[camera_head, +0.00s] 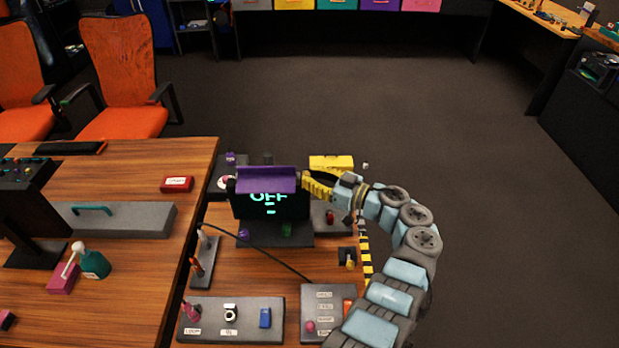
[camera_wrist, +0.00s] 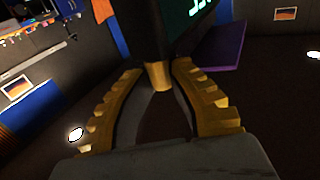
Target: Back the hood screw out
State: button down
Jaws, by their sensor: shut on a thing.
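A black display box (camera_head: 270,207) stands on a dark base, its screen showing "OFF" and a dash in cyan. A purple hood (camera_head: 267,180) sits over its top; it also shows in the wrist view (camera_wrist: 224,48). The hood screw (camera_wrist: 158,76) is a small brass-coloured cylinder sticking out of the black housing. My gripper (camera_head: 307,186) is at the right side of the box. In the wrist view its yellow ridged fingers (camera_wrist: 158,70) are shut on the screw from both sides. The head view does not show the screw behind the fingers.
A yellow box (camera_head: 331,162) lies just behind my gripper. A grey panel with controls (camera_head: 232,330) and a labelled panel (camera_head: 322,294) stand at the front. A black cable (camera_head: 275,258) crosses the wooden table. The floor behind and to the right is clear.

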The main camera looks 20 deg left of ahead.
jog(key=shift+w+d+f, duration=0.15)
jog(key=shift+f, duration=0.15)
dwell(0.5)
jog(key=c, duration=1.4)
grip_release()
jog(key=shift+c, duration=0.2)
jog(key=o, duration=0.5)
jog(key=shift+w+r, duration=0.2)
jog(key=shift+r, duration=0.05)
jog(key=shift+s, duration=0.15)
jog(key=d, duration=0.4)
jog(key=s+d, duration=0.1)
jog(key=d, duration=0.6)
jog(key=shift+s+d, duration=0.35)
jog(key=shift+d, duration=0.05)
